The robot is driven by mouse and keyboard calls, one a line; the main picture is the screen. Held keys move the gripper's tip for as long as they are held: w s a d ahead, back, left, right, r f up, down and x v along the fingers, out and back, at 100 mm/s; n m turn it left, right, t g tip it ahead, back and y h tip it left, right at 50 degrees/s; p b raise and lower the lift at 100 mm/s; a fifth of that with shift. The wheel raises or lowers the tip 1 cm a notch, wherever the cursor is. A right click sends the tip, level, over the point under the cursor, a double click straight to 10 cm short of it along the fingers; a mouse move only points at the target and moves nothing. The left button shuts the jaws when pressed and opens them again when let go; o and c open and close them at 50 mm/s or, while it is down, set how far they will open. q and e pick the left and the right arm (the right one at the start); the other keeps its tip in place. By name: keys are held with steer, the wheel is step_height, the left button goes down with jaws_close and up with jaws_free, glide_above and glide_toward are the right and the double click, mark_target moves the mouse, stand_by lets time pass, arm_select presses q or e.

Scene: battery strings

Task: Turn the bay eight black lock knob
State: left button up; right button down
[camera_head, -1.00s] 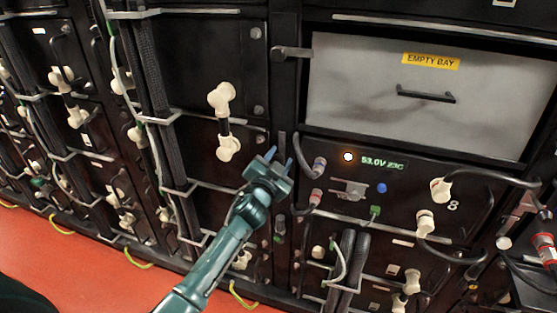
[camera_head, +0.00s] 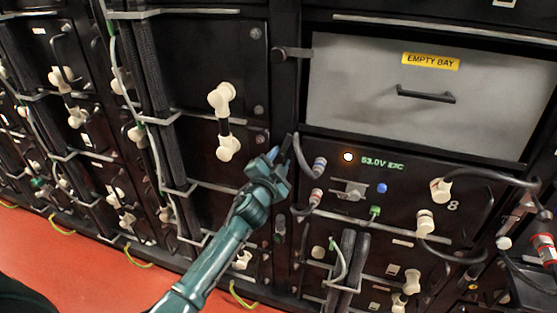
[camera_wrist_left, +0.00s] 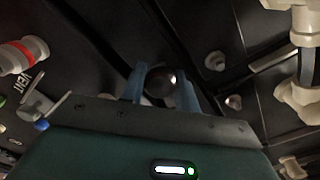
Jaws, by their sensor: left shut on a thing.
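Bay eight is the dark module (camera_head: 400,190) with a white "8", a lit display reading 53.0V and an orange light, below the empty bay. My left gripper (camera_head: 280,153) is at the dark post just left of this module. In the left wrist view, its blue fingers (camera_wrist_left: 160,84) are on both sides of a round dark knob (camera_wrist_left: 161,82), and it is shut on it. In the head view the gripper mostly hides this knob. The knob's turn angle cannot be read clearly. My right gripper is not in view.
A grey empty bay panel (camera_head: 400,110) with a handle is above bay eight. Cables (camera_head: 305,158) with grey and red-banded plugs run close to the gripper's right. White connectors (camera_head: 222,97) are on the module to the left. The red floor (camera_head: 90,250) is open.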

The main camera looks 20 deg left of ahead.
arm_select(q)
steer(key=m, duration=0.3)
steer(key=shift+m, duration=0.4)
steer(key=m, duration=0.3)
steer(key=shift+m, duration=0.3)
steer(key=m+p, duration=0.1)
steer(key=m, duration=0.2)
steer(key=shift+m, duration=0.3)
steer(key=shift+f+m, duration=0.1)
steer(key=shift+m, duration=1.7)
steer(key=o, duration=1)
steer(key=shift+c, duration=0.2)
steer(key=s+p, duration=0.1)
steer(key=s, duration=1.2)
steer(key=shift+s+a, duration=0.15)
steer(key=shift+a, duration=0.05)
